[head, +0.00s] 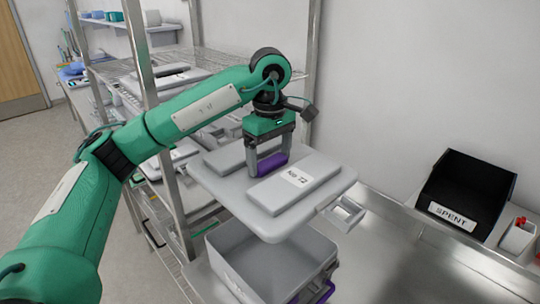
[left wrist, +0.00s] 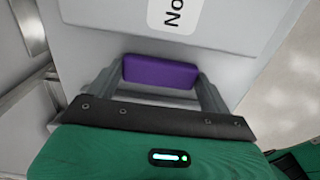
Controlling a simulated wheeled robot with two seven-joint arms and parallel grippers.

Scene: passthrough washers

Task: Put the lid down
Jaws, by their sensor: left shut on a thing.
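The grey lid (head: 330,197) has a raised panel with a label reading "No 12" and a purple handle (head: 272,164). My left gripper (head: 268,170) is shut on the purple handle, which also shows between the fingers in the left wrist view (left wrist: 160,72). The lid is held above an open grey box (head: 228,262) with a purple latch at its right. The lid hides part of the box's opening. My right gripper is in neither view.
A metal worktop (head: 375,250) lies below and to the right, with free room at the front. A wire rack with a metal post (head: 141,50) stands at the left.

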